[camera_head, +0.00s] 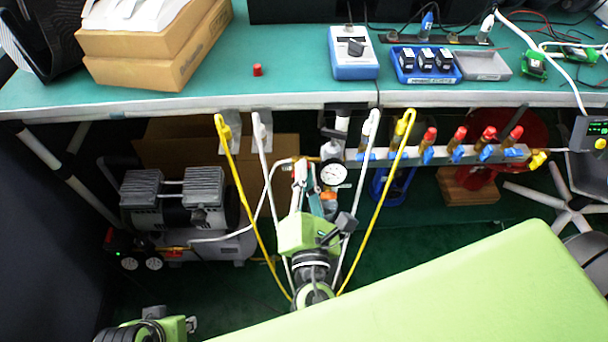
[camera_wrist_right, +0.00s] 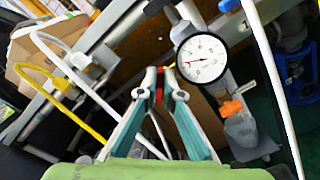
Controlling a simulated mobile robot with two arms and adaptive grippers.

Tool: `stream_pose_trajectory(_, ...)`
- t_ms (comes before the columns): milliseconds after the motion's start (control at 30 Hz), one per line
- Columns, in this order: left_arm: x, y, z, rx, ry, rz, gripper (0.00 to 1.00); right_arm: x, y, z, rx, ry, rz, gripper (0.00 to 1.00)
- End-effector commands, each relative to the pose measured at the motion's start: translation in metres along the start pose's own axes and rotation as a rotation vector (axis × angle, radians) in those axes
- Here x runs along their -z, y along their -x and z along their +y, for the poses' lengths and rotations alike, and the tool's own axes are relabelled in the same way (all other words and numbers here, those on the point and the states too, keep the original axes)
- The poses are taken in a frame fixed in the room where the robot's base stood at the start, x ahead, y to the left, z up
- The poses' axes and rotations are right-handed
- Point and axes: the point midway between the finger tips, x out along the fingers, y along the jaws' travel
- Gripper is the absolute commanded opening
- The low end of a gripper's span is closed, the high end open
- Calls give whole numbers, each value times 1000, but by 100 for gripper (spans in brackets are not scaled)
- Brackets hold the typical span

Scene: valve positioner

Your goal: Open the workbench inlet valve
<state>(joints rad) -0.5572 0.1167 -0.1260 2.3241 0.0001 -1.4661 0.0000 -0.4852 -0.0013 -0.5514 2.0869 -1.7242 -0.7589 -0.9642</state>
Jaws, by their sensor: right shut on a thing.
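My right gripper (camera_head: 303,168) reaches up below the bench's front edge, left of the round white pressure gauge (camera_head: 333,173). In the right wrist view its two teal-sided fingers (camera_wrist_right: 160,76) come together at the tips, closed on a small part with red showing between them. I take this part to be the inlet valve handle (camera_wrist_right: 159,93); the fingers hide most of it, so its angle cannot be read. The gauge (camera_wrist_right: 202,58) is just right of the fingertips, above an orange-marked grey fitting (camera_wrist_right: 231,108). My left gripper (camera_head: 172,328) shows only partly at the bottom left; its fingers cannot be made out.
A manifold (camera_head: 375,154) with several red and blue valves runs right under the bench edge. Yellow hoses (camera_head: 243,200) and white hoses hang on both sides of my right gripper. A compressor (camera_head: 175,205) stands at left. Boxes, a blue device (camera_head: 352,68) and trays sit on the green benchtop (camera_head: 215,85).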

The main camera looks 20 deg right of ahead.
Motion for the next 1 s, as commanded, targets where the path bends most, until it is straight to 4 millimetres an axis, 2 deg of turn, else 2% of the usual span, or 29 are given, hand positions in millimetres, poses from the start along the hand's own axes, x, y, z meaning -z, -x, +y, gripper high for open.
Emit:
stream_pose_trajectory(167,0,36,-1,3,2,24,24,4,1,-5,2,-169,3,0)
stream_pose_trajectory(467,-6,14,-1,3,2,19,24,5,1,-9,3,-442,3,0)
stream_pose_trajectory(700,83,16,9,-14,-10,368,24,6,1,-11,5,-619,3,0)
stream_pose_trajectory(900,137,34,16,-27,-15,602,24,7,1,-11,6,-733,3,0)
stream_pose_trajectory(1000,156,44,19,-33,-17,691,24,7,1,-11,6,-774,3,0)
